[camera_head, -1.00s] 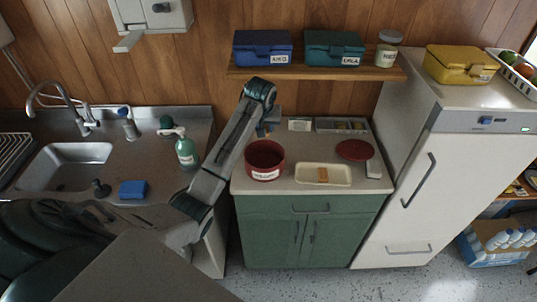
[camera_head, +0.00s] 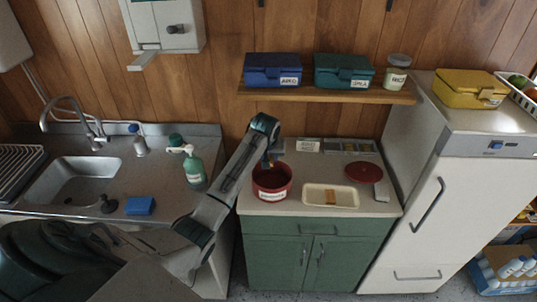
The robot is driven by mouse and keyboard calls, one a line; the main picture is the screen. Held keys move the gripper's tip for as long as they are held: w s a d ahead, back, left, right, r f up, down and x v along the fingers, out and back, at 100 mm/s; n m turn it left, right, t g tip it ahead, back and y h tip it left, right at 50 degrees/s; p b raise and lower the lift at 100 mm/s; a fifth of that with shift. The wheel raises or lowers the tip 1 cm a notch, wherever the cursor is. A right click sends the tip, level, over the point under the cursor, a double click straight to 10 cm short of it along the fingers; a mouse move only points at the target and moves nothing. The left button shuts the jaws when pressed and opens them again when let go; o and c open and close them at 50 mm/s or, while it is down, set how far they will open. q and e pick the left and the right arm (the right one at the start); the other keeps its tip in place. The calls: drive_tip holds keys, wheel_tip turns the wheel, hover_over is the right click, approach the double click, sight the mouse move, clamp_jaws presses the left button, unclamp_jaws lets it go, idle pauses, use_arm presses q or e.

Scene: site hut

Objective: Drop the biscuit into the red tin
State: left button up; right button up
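The red tin (camera_head: 271,185), open at the top with a white label, stands on the counter above the green cupboard. A small orange-brown biscuit (camera_head: 331,197) lies in a shallow cream tray (camera_head: 313,204) to the right of the tin. My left arm reaches in from the left, and its gripper (camera_head: 268,161) points down at the back of the tin's opening. The fingers are small and partly hidden by the wrist, so I cannot tell whether they are open or hold anything. The tin's inside is mostly dark. My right gripper is out of view.
A round red lid (camera_head: 361,171) lies behind the tray, with a pale object (camera_head: 382,191) beside it. A shelf (camera_head: 320,94) with boxes and a jar hangs above. A white fridge (camera_head: 434,200) bounds the right, a sink (camera_head: 75,182) the left.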

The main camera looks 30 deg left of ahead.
use_arm(q)
drive_tip(key=o, duration=1)
drive_tip(key=shift+o, duration=0.2)
drive_tip(key=shift+r, duration=0.2)
drive_tip(key=b+v, duration=0.4)
drive_tip(key=v, duration=0.6)
drive_tip(key=shift+s+r, duration=0.2)
drive_tip(key=shift+r, duration=0.05)
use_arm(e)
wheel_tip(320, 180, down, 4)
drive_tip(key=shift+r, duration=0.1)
use_arm(q)
drive_tip(key=shift+d+f, duration=0.1)
